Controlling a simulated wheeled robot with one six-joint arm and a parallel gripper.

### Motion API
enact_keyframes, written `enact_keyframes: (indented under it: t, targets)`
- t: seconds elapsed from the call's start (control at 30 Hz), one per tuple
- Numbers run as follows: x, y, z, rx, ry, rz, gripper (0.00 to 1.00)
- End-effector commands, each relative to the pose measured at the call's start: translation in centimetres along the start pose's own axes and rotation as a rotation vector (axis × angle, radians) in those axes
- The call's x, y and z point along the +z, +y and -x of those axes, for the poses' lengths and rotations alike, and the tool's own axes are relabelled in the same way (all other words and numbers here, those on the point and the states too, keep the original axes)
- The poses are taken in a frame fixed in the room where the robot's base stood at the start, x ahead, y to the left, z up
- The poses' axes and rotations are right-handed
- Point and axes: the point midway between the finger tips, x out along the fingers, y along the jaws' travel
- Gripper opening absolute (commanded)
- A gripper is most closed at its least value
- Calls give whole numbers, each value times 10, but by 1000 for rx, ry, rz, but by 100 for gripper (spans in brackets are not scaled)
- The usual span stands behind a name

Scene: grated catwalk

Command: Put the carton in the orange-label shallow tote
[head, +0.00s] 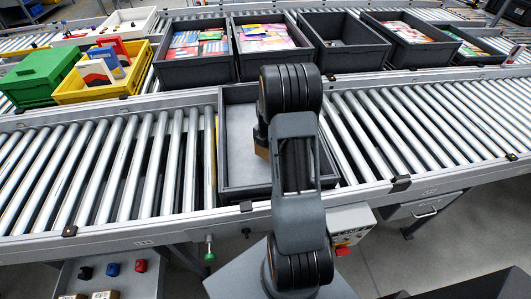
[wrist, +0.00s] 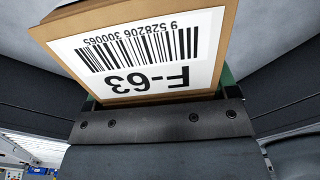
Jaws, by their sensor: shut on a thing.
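The carton (wrist: 195,20) is brown with a white barcode label reading F-63, and it fills the upper part of the wrist view. My gripper (wrist: 165,108) is shut on it. In the head view only a small brown bit of the carton (head: 262,152) shows beside my arm, which hides the gripper and the rest. They are over or inside a dark grey shallow tote (head: 224,140) with a light grey floor, on the near roller conveyor. I cannot tell whether the carton touches the tote floor. No orange label shows on this tote.
Dark totes with colourful packets, such as one (head: 192,72), stand along the back, with a nearly empty dark tote (head: 338,58) among them. A green box (head: 38,75) and a yellow tote (head: 95,95) stand at left. Rollers on both sides of the near tote are clear.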

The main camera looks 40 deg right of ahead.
Motion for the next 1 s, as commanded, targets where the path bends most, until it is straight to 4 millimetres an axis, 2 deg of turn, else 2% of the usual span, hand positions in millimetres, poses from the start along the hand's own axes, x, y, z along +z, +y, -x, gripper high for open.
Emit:
enact_keyframes:
  t: [0.3, 0.73, 0.77, 0.93, 1.0]
  targets:
    - [3, 3, -33, -1, 1, 1, 51]
    - [3, 3, -40, 0, 0, 2, 51]
    - [3, 3, -40, 0, 0, 2, 82]
    - [3, 3, -39, 0, 0, 1, 98]
    - [3, 3, -39, 0, 0, 1, 100]
